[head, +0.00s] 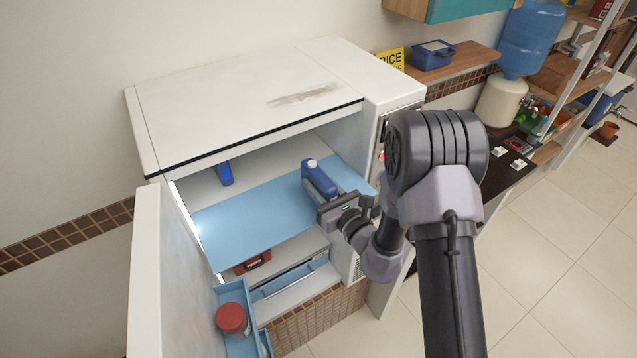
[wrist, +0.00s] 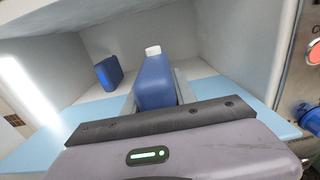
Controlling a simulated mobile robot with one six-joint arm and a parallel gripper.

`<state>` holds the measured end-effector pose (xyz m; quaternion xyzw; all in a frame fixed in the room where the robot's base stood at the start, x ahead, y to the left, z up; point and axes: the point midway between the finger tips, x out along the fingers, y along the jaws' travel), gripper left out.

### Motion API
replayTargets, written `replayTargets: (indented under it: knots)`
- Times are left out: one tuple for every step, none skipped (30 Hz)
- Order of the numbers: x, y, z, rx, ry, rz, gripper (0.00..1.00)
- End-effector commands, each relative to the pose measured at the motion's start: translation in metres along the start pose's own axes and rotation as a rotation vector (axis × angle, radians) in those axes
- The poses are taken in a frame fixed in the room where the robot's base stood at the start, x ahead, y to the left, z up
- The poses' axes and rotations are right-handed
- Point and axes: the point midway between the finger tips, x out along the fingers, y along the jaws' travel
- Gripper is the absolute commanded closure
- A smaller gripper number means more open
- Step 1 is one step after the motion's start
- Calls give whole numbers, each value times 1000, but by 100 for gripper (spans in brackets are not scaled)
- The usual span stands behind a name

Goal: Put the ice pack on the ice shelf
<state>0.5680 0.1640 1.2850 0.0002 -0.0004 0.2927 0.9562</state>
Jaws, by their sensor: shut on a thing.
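The ice pack, a blue bottle-like block with a white cap (head: 318,178), is inside the open white fridge at the right part of the light-blue shelf (head: 245,222). My gripper (head: 328,197) is shut on it and reaches in from the front right. In the wrist view the ice pack (wrist: 155,82) stands nearly upright between the two fingers, tilted slightly. Its lower part is hidden by my gripper, so I cannot tell whether it touches the shelf. The light-blue shelf also shows in the wrist view (wrist: 90,112).
A second blue block (head: 223,173) stands at the back left, also in the wrist view (wrist: 108,73). The fridge door (head: 165,270) is open at left, its bin holding a red-lidded jar (head: 232,318). A red item (head: 252,262) lies below the shelf. The shelf's middle is clear.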

Motion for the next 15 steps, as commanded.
replayTargets:
  knots:
    - [0,0,1,0,0,0,62]
    - [0,0,1,0,0,0,56]
    - [0,0,1,0,0,0,48]
    - [0,0,1,0,0,0,46]
    - [0,0,1,0,0,0,46]
    - [0,0,1,0,0,0,46]
    - [0,0,1,0,0,0,46]
    - [0,0,1,0,0,0,46]
    - [0,0,1,0,0,0,46]
    - [0,0,1,0,0,0,46]
    - [0,0,1,0,0,0,46]
    - [0,0,1,0,0,0,46]
    - [0,0,3,0,0,0,46]
    - [0,0,5,0,0,0,46]
    - [0,0,10,0,0,0,46]
